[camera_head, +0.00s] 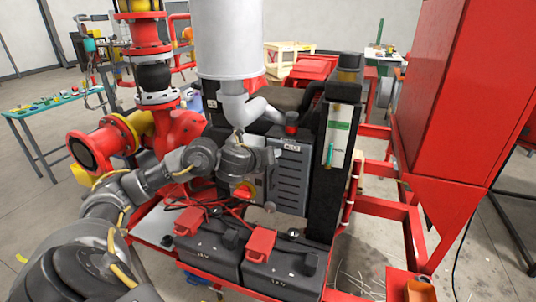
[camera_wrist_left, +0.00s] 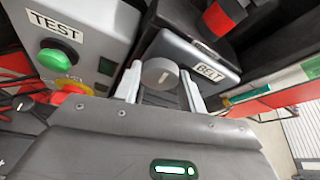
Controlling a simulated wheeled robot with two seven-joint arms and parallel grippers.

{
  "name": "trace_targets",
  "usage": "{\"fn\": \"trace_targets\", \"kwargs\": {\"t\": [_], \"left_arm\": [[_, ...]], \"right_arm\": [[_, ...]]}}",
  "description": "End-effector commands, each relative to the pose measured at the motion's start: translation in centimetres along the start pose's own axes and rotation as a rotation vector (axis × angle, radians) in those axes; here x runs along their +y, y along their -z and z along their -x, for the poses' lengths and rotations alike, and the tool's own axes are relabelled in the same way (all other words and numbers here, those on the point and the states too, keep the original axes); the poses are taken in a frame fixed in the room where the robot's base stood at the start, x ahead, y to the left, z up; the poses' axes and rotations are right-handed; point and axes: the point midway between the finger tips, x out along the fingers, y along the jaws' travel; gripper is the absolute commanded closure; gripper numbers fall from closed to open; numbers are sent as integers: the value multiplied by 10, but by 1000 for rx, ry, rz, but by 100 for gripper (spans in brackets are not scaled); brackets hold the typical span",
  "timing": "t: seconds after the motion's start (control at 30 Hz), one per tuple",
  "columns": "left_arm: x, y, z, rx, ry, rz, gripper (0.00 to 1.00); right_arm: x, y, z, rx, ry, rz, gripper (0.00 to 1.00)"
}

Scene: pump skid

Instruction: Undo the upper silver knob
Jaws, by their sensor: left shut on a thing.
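A round silver knob (camera_wrist_left: 160,73) sits between the two pale fingers of my left gripper (camera_wrist_left: 162,88) in the left wrist view. The gripper is shut on it, one finger on each side. The knob is at the edge of a dark grey cover (camera_wrist_left: 198,60) with a label that seems to read BELT. In the head view, my left gripper (camera_head: 268,158) is against the upper left of this vented cover (camera_head: 288,185). My wrist hides the knob there. My right gripper is not in view.
A grey TEST box (camera_wrist_left: 85,28) with a green button (camera_wrist_left: 53,58) and a red stop button (camera_wrist_left: 72,88) stands close on the left of the gripper. Black batteries (camera_head: 285,274) with red caps stand below. A white cylinder (camera_head: 228,40) and its grey pipe are above.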

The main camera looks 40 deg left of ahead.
Motion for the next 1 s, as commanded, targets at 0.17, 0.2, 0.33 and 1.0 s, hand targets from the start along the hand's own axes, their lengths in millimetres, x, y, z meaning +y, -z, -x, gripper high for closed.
{"fn": "trace_targets", "kwargs": {"t": [0.17,0.2,0.33,1.0], "left_arm": [[0,1,0,2,0,-1,82],[0,1,0,2,0,-1,82],[0,1,0,2,0,-1,53],[-1,-3,38,1,0,-7,38]], "right_arm": [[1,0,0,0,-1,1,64],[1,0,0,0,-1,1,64],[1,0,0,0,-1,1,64],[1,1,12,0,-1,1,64]]}}
